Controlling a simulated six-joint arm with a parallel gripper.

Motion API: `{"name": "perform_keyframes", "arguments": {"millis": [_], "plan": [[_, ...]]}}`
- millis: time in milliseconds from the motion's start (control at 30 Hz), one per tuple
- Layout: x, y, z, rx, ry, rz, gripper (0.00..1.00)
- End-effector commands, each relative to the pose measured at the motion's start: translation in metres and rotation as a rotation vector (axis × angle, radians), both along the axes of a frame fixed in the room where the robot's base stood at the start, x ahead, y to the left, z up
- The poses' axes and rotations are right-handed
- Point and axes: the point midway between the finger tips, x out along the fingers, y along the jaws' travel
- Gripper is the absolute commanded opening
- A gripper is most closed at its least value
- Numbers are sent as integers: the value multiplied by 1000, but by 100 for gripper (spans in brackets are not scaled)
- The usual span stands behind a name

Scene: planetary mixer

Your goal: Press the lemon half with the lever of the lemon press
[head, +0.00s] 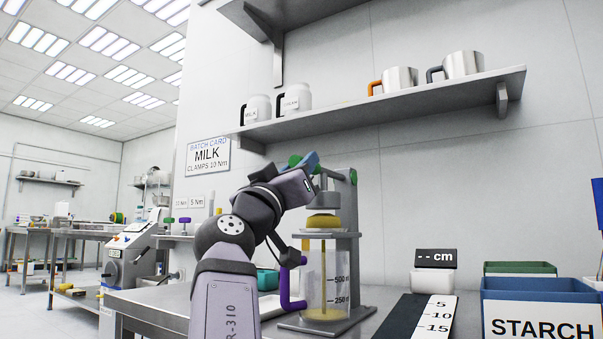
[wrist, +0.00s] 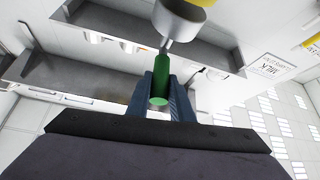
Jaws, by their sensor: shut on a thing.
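The lemon press (head: 345,215) is a grey stand on the steel bench, with a lever along its top. My gripper (head: 312,160) is shut on the lever's green handle (head: 294,161). The wrist view shows the green handle (wrist: 160,82) between my blue fingers (wrist: 163,105). A metal pressing cup (head: 325,200) hangs below the lever, and the yellow lemon half (head: 323,221) shows directly under it. Whether they touch is unclear. A clear jug (head: 340,262) with a purple handle stands below. A yellow streak runs down inside it, with a little yellow at the bottom.
A blue STARCH bin (head: 540,290), a green bin (head: 519,268) and a cm scale (head: 434,313) stand at right. A wall shelf (head: 420,96) with mugs and jars runs above the press. A teal container (head: 267,280) sits behind my arm.

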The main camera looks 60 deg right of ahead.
Motion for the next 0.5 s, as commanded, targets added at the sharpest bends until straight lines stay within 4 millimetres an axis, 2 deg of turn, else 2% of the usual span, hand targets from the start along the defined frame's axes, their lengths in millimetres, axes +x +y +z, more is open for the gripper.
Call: {"name": "perform_keyframes", "arguments": {"millis": [367,400,467,500], "plan": [[0,-2,-5,8,-1,-5,0],[0,-2,-5,9,-1,-5,25],[0,-2,-5,8,-1,-5,39],[0,-2,-4,8,-1,-5,39]]}}
